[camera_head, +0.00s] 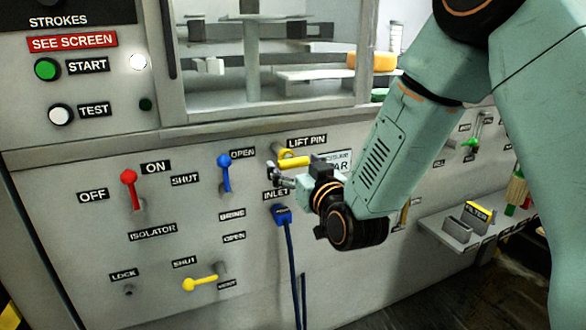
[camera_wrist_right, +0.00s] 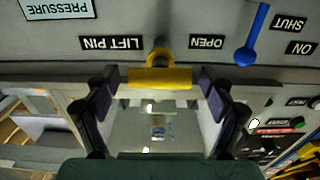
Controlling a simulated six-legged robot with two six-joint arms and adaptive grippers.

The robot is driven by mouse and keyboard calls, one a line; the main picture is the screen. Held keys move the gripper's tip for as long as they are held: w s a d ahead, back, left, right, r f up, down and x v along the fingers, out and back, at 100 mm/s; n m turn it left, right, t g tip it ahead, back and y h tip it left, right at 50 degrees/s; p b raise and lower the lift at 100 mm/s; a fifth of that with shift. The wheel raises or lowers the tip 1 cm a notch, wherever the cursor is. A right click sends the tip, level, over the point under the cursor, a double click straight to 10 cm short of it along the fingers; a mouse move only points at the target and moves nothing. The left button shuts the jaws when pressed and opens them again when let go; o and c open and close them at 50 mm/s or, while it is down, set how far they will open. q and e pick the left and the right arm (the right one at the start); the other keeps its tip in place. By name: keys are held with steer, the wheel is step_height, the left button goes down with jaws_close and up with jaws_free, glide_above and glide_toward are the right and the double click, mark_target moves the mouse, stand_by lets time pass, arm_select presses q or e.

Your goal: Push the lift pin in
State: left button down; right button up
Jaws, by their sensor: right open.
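The lift pin's yellow handle (camera_head: 294,161) sticks out from the grey machine panel, just below the LIFT PIN label (camera_head: 307,141). In the right wrist view the yellow handle (camera_wrist_right: 160,78) is a crossbar on a short stem at the panel. My right gripper (camera_head: 276,170) is at the handle, partly covering it in the head view. In the wrist view my right gripper (camera_wrist_right: 158,88) is open, with one finger on each side of the handle and a small gap at each end. How deep the pin sits is hard to tell. My left gripper is out of view.
A blue lever (camera_head: 225,173) and a red lever (camera_head: 129,190) stand left of the pin. A blue plug with a hose (camera_head: 283,216) hangs below it. A yellow lever (camera_head: 200,283) is lower left. A shelf (camera_head: 445,228) projects at right.

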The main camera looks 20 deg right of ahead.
steer(key=shift+w, duration=0.55)
